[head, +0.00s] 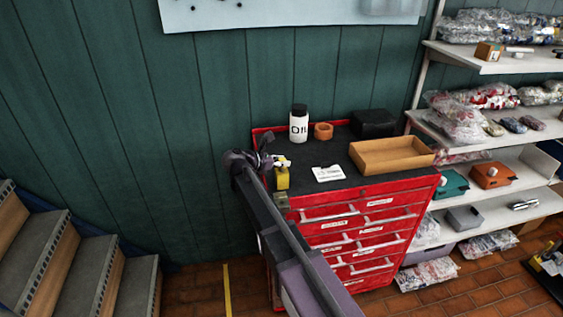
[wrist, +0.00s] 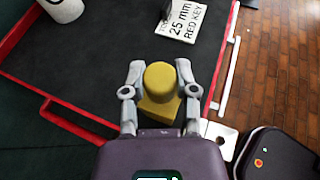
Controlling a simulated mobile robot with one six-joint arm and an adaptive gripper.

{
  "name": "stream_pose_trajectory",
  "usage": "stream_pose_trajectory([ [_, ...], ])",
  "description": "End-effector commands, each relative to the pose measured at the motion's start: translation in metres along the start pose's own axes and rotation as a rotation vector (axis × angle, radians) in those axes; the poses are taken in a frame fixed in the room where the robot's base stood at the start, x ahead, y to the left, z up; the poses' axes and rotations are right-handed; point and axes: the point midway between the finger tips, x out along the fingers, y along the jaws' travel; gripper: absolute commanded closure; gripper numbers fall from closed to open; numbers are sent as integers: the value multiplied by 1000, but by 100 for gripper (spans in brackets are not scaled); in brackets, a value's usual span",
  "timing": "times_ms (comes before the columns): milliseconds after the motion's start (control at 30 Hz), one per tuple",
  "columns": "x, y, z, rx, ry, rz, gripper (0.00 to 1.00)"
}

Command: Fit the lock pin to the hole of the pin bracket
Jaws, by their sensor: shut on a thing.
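My gripper (wrist: 160,75) is shut on a yellow piece (wrist: 160,102), which I take to be the lock pin. It has a round top and a square-edged block below, with one finger on each side. In the head view the yellow piece (head: 282,180) shows below my gripper (head: 282,160), at the cabinet's left front corner. I cannot tell whether it touches the top. A pale metal plate with a dark hole, apparently the pin bracket (wrist: 217,133), is at the cabinet edge, right of my gripper.
The red cabinet (head: 345,215) has a dark top with a raised rim. On it are a white bottle (head: 299,124), an orange ring (head: 323,131), a label card (head: 328,174), a tan tray (head: 391,156) and a black box (head: 373,123). Shelves stand right, steps left.

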Motion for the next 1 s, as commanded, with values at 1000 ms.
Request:
stream_pose_trajectory([
  [1000,-32,0,78,0,0,-1,100],
])
